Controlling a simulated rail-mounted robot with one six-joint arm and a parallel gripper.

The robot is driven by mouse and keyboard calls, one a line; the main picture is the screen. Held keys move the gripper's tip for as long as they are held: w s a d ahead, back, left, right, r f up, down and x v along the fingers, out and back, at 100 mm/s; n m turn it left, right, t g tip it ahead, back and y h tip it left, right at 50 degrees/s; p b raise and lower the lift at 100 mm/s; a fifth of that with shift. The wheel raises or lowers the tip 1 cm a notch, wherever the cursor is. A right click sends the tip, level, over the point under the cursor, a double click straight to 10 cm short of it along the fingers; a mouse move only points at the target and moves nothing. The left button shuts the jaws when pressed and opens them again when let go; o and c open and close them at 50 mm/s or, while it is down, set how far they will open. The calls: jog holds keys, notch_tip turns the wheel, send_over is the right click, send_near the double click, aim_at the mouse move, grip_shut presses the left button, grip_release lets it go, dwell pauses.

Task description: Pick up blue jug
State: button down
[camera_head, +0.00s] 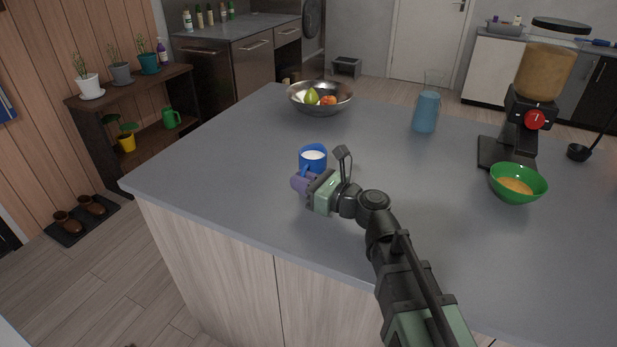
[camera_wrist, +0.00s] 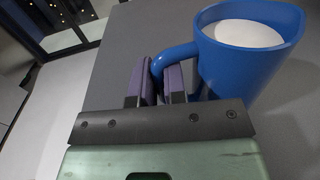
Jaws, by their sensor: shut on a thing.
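A blue jug (camera_head: 312,159) with white contents stands upright on the grey counter (camera_head: 235,150), near its left part. My gripper (camera_head: 303,180) is at the near side of the jug. In the wrist view the blue jug (camera_wrist: 245,62) fills the upper right, and its handle points left. My gripper's purple fingers (camera_wrist: 165,82) are shut on the handle, one on each side of it. The fingertips are partly hidden by the handle.
A metal fruit bowl (camera_head: 319,101) stands behind the jug. A glass pitcher of blue liquid (camera_head: 425,112), a grinder-like machine (camera_head: 530,110) and a green bowl (camera_head: 518,188) stand to the right. The counter around the jug is clear.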

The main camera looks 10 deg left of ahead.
jog(key=shift+r, duration=0.1)
notch_tip(320, 180, up, 20)
jog(key=p, duration=2)
